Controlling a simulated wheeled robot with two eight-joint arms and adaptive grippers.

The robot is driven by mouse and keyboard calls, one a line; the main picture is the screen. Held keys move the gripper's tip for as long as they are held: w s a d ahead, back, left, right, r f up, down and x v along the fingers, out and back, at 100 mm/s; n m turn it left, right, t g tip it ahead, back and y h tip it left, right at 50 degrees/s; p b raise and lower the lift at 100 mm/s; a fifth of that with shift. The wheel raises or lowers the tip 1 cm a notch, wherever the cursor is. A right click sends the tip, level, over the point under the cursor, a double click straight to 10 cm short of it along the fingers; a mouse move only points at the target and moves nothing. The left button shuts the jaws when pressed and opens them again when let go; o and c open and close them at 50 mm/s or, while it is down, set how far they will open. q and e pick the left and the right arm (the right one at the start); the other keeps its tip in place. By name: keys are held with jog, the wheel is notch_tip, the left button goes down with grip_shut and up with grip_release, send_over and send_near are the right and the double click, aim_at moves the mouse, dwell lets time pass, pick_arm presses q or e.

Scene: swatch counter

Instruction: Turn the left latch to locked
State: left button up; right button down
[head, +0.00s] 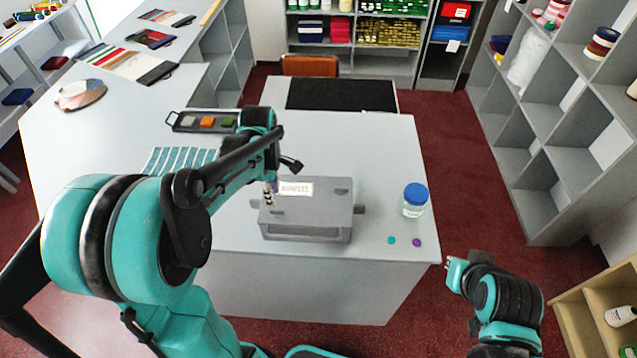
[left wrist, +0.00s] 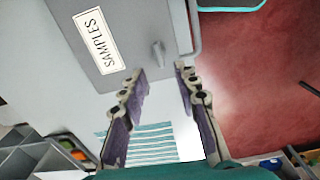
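A grey case (head: 310,222) with a white SAMPLES label (head: 296,188) sits on the counter. The left latch (head: 277,211) is a small grey lever on its top near the front left. The left wrist view shows this latch (left wrist: 158,53) just beyond the fingertips, its lever roughly parallel to the label's text. A second latch (head: 342,191) is on the right of the top. My left gripper (head: 269,198) is above the case's left end. Its fingers (left wrist: 160,72) are apart with nothing between them.
A jar with a blue lid (head: 413,200) stands right of the case, near a teal disc (head: 391,240) and a purple disc (head: 417,243). A dark tray (head: 203,122) and a striped swatch sheet (head: 180,161) lie to the left. The counter's front edge is close to the case.

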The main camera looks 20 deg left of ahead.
aim_at(277, 209)
pick_arm(q)
jog(key=shift+w+n, duration=0.25)
jog(key=shift+n, duration=0.05)
jog(key=shift+f, duration=0.3)
notch_tip(277, 209, down, 7)
jog(key=shift+s+f+b, duration=0.1)
jog(key=shift+b, duration=0.25)
grip_shut()
